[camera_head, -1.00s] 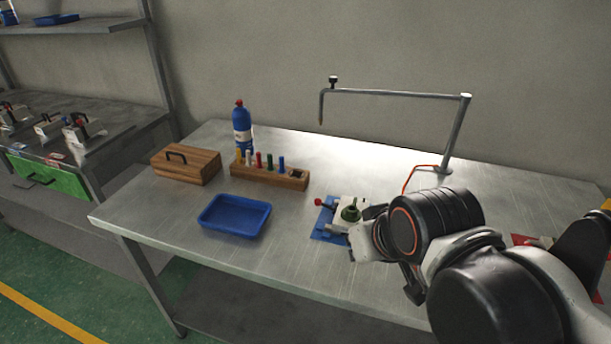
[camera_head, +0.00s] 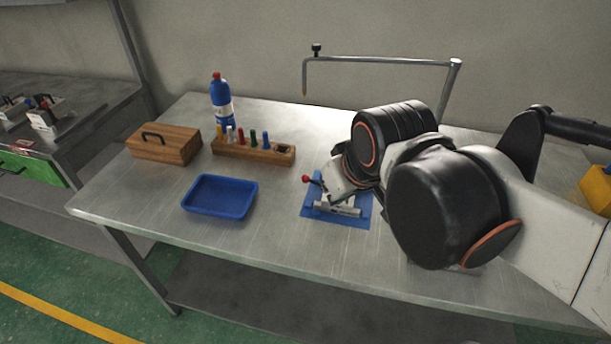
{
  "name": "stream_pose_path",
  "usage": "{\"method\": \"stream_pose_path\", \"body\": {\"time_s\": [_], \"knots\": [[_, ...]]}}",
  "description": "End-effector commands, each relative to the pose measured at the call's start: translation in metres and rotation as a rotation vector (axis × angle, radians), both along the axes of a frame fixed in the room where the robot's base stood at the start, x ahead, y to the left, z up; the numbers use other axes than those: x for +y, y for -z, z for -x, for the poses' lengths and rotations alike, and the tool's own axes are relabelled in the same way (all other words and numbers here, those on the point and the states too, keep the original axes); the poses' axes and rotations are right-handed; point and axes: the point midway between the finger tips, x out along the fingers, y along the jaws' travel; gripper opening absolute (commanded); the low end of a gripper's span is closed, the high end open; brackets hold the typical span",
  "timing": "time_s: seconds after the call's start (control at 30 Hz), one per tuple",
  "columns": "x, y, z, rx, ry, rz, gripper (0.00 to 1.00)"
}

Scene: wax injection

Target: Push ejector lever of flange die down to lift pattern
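The flange die (camera_head: 335,207) is a pale metal block on a blue mat (camera_head: 345,223), near the middle of the bench. Its ejector lever ends in a red knob (camera_head: 305,179), which sticks out at the die's left, above the mat. My gripper (camera_head: 338,190) is low over the die, just right of the red knob. I cannot tell whether it touches the die or lever. My wrist and gripper hide the top of the die, and no green pattern shows. The fingertips are too small and covered to tell their opening.
A blue tray (camera_head: 220,196) sits left of the die. Behind it are a wooden box (camera_head: 165,144), a tool block (camera_head: 253,150) and a blue bottle (camera_head: 221,104). A metal overhead arm (camera_head: 380,60) stands at the back. Bare bench lies between tray and mat.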

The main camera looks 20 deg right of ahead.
Motion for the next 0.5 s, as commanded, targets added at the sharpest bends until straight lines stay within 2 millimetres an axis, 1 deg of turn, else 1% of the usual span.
{"method": "stream_pose_path", "body": {"time_s": [0.03, 0.2, 0.37, 0.5], "knots": [[0.000, -0.009, -0.011, 0.023, -0.028, 0.019, 0.00], [0.000, -0.021, -0.040, 0.105, -0.132, 0.081, 0.00], [-0.001, -0.025, -0.069, 0.184, -0.235, 0.135, 0.00], [-0.001, -0.024, -0.094, 0.252, -0.326, 0.175, 0.00]]}}
